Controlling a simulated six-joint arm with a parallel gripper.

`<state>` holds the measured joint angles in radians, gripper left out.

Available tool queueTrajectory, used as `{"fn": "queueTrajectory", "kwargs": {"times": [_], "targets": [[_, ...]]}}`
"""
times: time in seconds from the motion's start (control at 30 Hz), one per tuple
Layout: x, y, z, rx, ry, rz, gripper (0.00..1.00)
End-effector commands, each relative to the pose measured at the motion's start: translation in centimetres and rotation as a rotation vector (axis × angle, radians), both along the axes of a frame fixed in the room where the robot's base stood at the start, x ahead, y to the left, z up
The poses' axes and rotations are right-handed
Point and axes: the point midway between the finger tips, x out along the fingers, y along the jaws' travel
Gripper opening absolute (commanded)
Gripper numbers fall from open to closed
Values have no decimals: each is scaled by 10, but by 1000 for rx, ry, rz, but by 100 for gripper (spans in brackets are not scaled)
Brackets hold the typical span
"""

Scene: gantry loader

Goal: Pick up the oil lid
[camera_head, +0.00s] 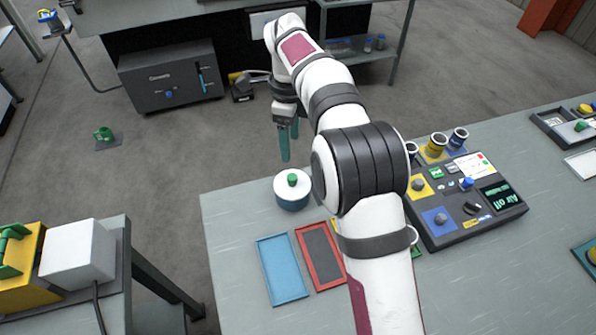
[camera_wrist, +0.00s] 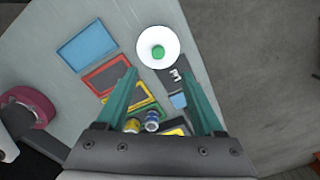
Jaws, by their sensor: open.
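The oil lid (camera_head: 292,182) is a white round cap with a green knob, sitting on a teal round container (camera_head: 293,203) near the table's far left corner. In the wrist view the lid (camera_wrist: 158,46) shows from above as a white disc with the green knob at its middle. My gripper (camera_head: 289,150) is above the table edge, over and a little behind the lid in the head view. Its two teal fingers (camera_wrist: 165,88) are apart with nothing between them. The lid lies beyond the fingertips in the wrist view, apart from them.
A blue tray (camera_head: 281,270) and a red-framed tray (camera_head: 320,257) lie in front of the container. A control panel (camera_head: 465,200) with knobs stands to the right, with several small canisters (camera_head: 437,146) behind it. The table's left front surface is clear.

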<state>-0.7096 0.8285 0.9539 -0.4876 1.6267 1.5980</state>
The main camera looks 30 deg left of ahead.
Motion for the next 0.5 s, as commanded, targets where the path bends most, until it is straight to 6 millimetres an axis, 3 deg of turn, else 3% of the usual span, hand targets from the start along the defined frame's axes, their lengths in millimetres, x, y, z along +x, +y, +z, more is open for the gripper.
{"fn": "queueTrajectory", "kwargs": {"times": [0.1,0.5], "targets": [[-1,-1,-33,-3,4,0,69],[-4,-4,-102,0,2,0,69]]}}
